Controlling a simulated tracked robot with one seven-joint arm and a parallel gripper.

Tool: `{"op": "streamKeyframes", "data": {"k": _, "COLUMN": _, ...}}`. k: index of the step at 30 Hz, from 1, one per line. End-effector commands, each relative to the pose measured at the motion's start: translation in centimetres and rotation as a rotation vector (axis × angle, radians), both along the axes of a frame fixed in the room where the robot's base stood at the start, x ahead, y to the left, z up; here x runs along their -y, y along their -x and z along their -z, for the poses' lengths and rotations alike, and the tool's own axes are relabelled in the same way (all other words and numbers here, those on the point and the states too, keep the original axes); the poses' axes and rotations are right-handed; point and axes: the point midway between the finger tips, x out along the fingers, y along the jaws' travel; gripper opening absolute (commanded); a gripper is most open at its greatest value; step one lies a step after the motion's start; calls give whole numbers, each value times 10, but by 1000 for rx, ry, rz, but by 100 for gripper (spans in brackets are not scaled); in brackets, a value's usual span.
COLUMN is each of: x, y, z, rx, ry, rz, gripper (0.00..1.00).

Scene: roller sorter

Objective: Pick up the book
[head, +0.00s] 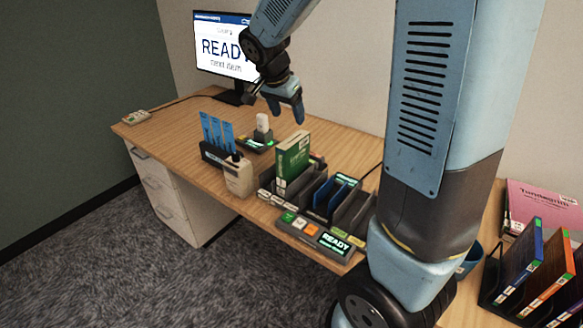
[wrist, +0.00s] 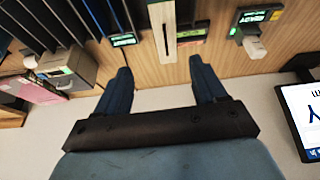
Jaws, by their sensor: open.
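A green book (head: 293,158) stands upright in a slot at the left end of the dark sorter on the desk, its pale page edge showing. In the wrist view a narrow cream strip (wrist: 163,28), apparently the book's page edge seen from above, lies ahead of the fingers, between their lines. My gripper (head: 285,108) is open and empty in the air, above and beyond the book in the head view. Its two dark blue fingers stand wide apart in the wrist view (wrist: 160,65), touching nothing. The book's lower part is hidden in the sorter.
Dark dividers (head: 325,190) stand right of the book, with a READY display (head: 335,243) in front. A bottle (head: 238,175), a holder with blue cards (head: 215,135) and a monitor (head: 222,48) are left. Racked books (head: 522,260) stand at right. The desk's left part is mostly clear.

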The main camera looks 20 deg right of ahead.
Motion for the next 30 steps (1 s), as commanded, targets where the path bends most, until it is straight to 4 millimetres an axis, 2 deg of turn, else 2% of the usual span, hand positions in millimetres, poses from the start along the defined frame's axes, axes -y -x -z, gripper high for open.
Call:
{"op": "streamKeyframes", "data": {"k": 8, "x": 2, "y": -12, "z": 22, "rx": 4, "ry": 9, "rz": 34, "gripper": 70}}
{"op": "streamKeyframes", "data": {"k": 18, "x": 19, "y": -24, "z": 74, "rx": 4, "ry": 10, "rz": 32, "gripper": 70}}
{"op": "streamKeyframes", "data": {"k": 26, "x": 24, "y": -27, "z": 89, "rx": 5, "ry": 9, "rz": 32, "gripper": 70}}
{"op": "streamKeyframes", "data": {"k": 30, "x": 26, "y": -30, "z": 103, "rx": 3, "ry": 9, "rz": 32, "gripper": 70}}
